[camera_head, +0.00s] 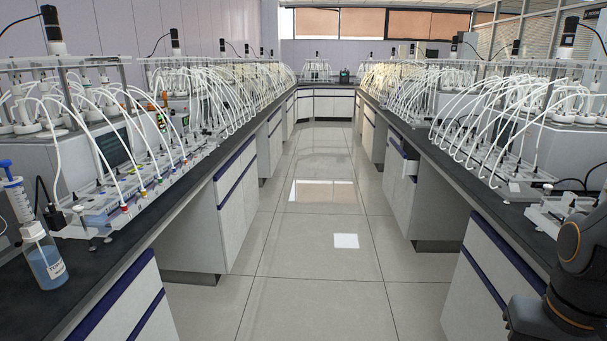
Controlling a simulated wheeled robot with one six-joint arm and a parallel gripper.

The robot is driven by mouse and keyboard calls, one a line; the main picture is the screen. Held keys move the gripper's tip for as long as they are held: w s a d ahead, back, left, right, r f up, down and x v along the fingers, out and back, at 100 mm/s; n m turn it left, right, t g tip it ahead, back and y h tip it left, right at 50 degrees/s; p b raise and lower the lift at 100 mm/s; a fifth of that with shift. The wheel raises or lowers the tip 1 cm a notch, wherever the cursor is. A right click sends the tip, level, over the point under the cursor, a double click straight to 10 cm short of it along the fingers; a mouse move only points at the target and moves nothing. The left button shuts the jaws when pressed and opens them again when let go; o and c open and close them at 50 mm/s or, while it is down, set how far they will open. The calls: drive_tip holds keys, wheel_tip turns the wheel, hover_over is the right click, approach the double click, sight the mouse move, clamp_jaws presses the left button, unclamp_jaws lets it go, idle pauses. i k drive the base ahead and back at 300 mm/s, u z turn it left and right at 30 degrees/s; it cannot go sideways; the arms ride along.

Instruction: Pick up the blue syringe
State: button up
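The blue syringe (17,197) is at the far left edge. It has a blue top and a clear, marked barrel, and leans slightly. Its lower end meets the white cap of a bottle (46,264) holding blue liquid; I cannot tell whether it is in the bottle or behind it. The bottle stands on the dark left bench top. Part of my dark arm shows at the lower right, across the aisle from the syringe. My gripper is not in view.
The left bench (195,185) and right bench (455,190) carry rows of reactors with curved white tubes. A black plug and cable stand close behind the bottle. White cabinets with blue edges line both sides.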

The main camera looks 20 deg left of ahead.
sight(16, 192)
drive_tip(key=u, duration=0.45)
drive_tip(key=i, duration=1.05)
drive_tip(key=u, duration=1.55)
drive_tip(key=i, duration=0.7)
drive_tip(key=u, duration=0.6)
